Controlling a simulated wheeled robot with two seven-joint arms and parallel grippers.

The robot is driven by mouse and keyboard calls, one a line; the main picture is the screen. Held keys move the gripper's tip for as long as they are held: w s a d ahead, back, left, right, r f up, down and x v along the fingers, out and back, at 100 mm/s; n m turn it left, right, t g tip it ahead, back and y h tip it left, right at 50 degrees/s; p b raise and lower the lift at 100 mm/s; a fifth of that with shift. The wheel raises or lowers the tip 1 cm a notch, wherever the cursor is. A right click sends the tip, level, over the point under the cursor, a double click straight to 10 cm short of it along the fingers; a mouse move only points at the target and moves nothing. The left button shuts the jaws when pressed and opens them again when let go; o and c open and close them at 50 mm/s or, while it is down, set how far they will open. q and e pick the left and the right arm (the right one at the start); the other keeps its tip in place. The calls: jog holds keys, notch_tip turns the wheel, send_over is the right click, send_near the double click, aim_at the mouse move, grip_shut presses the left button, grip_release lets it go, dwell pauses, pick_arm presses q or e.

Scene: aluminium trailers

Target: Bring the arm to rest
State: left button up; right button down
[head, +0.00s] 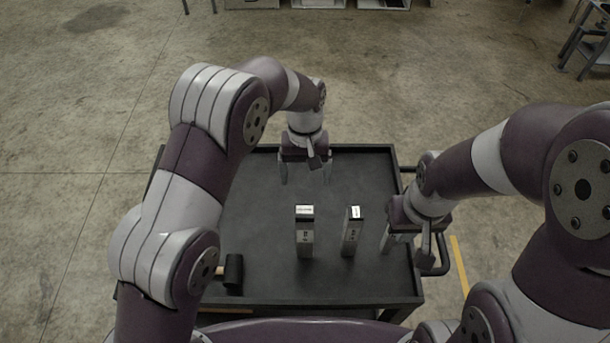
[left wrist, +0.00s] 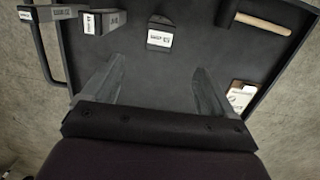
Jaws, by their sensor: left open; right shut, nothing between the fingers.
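My left gripper (head: 305,172) hangs pointing down over the far part of a dark cart top (head: 265,215), its two fingers apart and empty. In the left wrist view its fingers (left wrist: 155,85) are spread with only bare cart surface between them. My right gripper (head: 393,240) is low at the cart's right edge, beside the right-hand upright box, with nothing seen in it. Both arms are bent and reach forward over the cart. The left arm hides part of the cart's left side.
Two upright grey boxes stand mid-cart, one left (head: 305,232) and one right (head: 351,232). The left wrist view also shows a dark labelled block (left wrist: 160,34), a wooden handle (left wrist: 262,24) and a small pale labelled item (left wrist: 241,96). A handle (head: 443,255) juts from the cart's right side.

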pick_arm(q)
jog(key=shift+f, duration=0.1)
dwell(0.4)
jog(key=s+a+f+t+b, duration=0.1)
jog(key=s+a+f+b, duration=0.3)
jog(key=s+a+b, duration=0.3)
jog(key=s+a+f+t+b, duration=0.1)
jog(key=s+a+f+b, duration=0.3)
jog(key=s+a+b, duration=0.3)
jog(key=shift+s+a+f+t, duration=0.3)
jog(key=shift+s+a+f, duration=0.1)
jog(key=shift+s+a, duration=1.6)
